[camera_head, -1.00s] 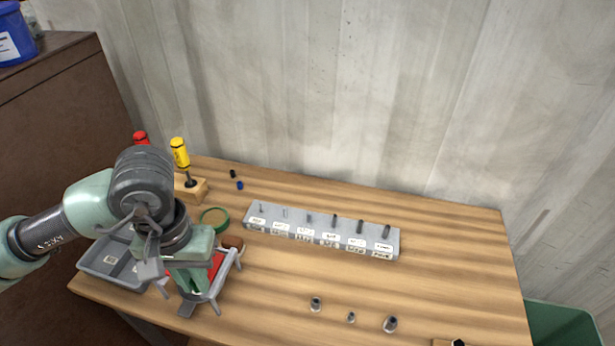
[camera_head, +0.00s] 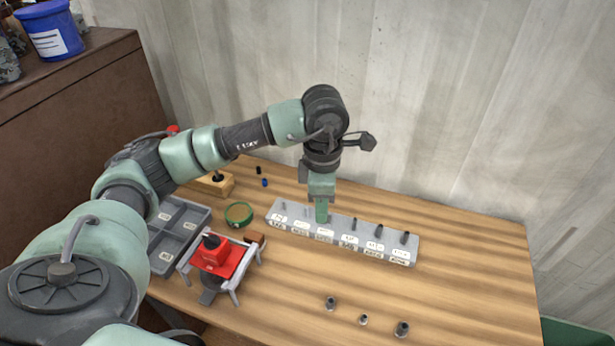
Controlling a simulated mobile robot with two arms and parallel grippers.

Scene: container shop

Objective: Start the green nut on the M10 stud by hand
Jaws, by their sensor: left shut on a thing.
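A grey block (camera_head: 400,257) with a row of upright studs and white labels stands in the middle of the table. The labels are too small to read, so I cannot tell which stud is the M10. My left gripper (camera_head: 321,217) points straight down over the block at about the third stud from the left and hides that stud. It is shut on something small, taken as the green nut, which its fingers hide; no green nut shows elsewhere. I cannot tell whether the held thing touches the stud. My right gripper is not in view.
Three small metal pieces (camera_head: 363,319) stand near the front edge. To the left are a red-topped stand with grey legs (camera_head: 222,258), a grey compartment tray (camera_head: 190,212), a green ring (camera_head: 239,223) and a wooden holder (camera_head: 219,188). The table right of the block is clear.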

